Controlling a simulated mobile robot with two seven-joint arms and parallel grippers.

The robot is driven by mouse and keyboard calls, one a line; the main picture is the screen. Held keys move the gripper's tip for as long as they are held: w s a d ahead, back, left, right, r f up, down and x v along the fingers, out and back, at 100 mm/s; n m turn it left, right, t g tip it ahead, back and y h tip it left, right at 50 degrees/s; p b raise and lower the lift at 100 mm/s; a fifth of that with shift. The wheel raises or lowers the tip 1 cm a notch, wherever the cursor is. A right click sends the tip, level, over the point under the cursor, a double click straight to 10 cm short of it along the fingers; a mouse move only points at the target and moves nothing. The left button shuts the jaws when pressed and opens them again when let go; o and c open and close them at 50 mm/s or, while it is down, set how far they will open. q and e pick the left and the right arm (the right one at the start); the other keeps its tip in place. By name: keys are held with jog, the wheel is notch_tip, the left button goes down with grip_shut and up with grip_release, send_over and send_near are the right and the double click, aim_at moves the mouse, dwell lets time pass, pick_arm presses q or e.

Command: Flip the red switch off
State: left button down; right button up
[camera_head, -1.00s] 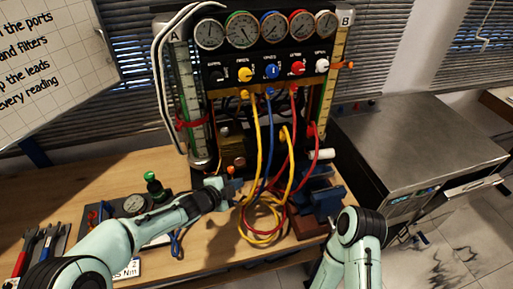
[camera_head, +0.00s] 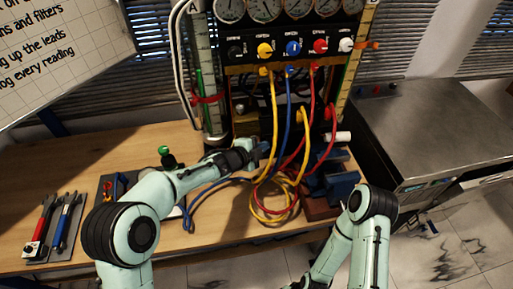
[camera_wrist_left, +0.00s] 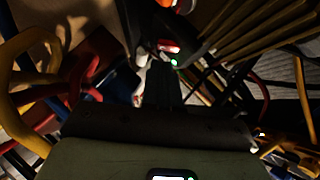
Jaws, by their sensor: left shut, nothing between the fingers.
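A small red part (camera_wrist_left: 168,46) with a lit white spot beside it shows in the left wrist view, just beyond my fingertips; it looks like the red switch, but its setting is too small to tell. In the head view I cannot make it out; my left gripper and the hoses cover that area. My left gripper (camera_head: 262,150) reaches in among the hoses at the foot of the gauge rig (camera_head: 222,75). It is shut and empty, and its dark fingers (camera_wrist_left: 163,85) point at the red part. Whether they touch it I cannot tell.
Yellow, blue and red hoses (camera_head: 276,115) hang in front of the rig and coil on the bench (camera_head: 200,245). A blue vise (camera_head: 338,187) stands right of the gripper. Tools (camera_head: 60,225) lie at the left. A metal cabinet (camera_head: 430,120) stands at the right.

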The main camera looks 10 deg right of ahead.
aim_at(276, 140)
pick_arm(q)
jog(key=shift+p+x, duration=0.4)
jog(key=shift+x, duration=1.9)
pick_arm(e)
jog(key=shift+w+r, duration=0.4)
jog(key=shift+r, duration=0.25)
